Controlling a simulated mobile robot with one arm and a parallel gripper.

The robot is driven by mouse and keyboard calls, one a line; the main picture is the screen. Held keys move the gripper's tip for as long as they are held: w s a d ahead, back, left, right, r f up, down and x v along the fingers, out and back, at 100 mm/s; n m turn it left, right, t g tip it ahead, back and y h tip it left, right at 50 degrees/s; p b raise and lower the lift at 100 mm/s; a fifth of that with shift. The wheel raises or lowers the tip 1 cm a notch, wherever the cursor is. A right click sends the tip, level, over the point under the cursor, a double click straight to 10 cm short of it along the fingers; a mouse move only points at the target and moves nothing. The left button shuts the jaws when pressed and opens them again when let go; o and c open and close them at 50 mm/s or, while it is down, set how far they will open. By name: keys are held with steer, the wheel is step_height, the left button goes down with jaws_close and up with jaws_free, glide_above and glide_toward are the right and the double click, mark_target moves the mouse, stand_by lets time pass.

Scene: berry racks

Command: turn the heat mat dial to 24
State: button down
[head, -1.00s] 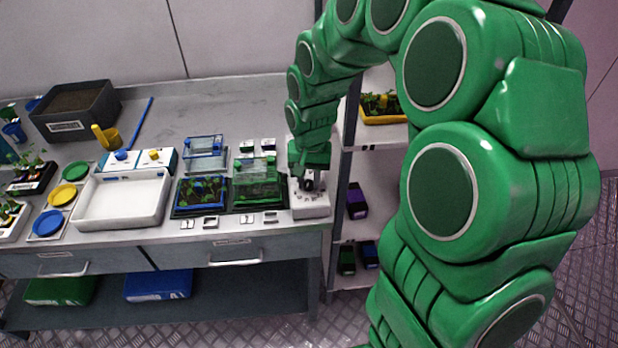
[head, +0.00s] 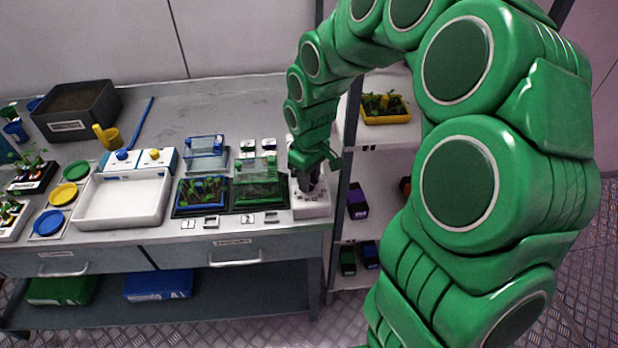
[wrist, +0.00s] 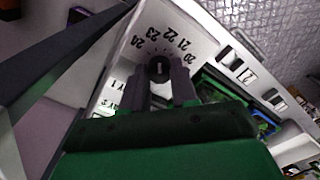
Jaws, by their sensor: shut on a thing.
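The heat mat dial (wrist: 158,68) is a dark round knob with a pale mark on top, in the wrist view's upper middle. It sits on a white control box (head: 312,210) at the bench's right end. Printed numbers, among them 20, 21, 22, 23 and 24, curve around it on the box face. My gripper (wrist: 160,84) is shut on the dial, one finger on each side. It also shows in the head view (head: 308,188), pointing down at the box, where the fingers hide most of the dial. I cannot tell exactly which number the mark meets.
A green-lidded tray (head: 256,190) and a blue tray (head: 202,192) stand just left of the box. A white basin (head: 122,202) lies further left. A shelf rack (head: 345,190) with a yellow plant tray (head: 386,108) stands close on the right.

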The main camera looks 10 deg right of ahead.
steer(key=n, duration=0.6)
steer(key=shift+n, duration=0.3)
stand_by(0.4)
steer(key=c, duration=0.9)
jaws_free()
steer(key=shift+o, duration=0.2)
steer(key=shift+r, duration=0.1)
step_height(320, 180, up, 7)
steer(key=shift+f, duration=0.1)
steer(key=shift+r, duration=0.4)
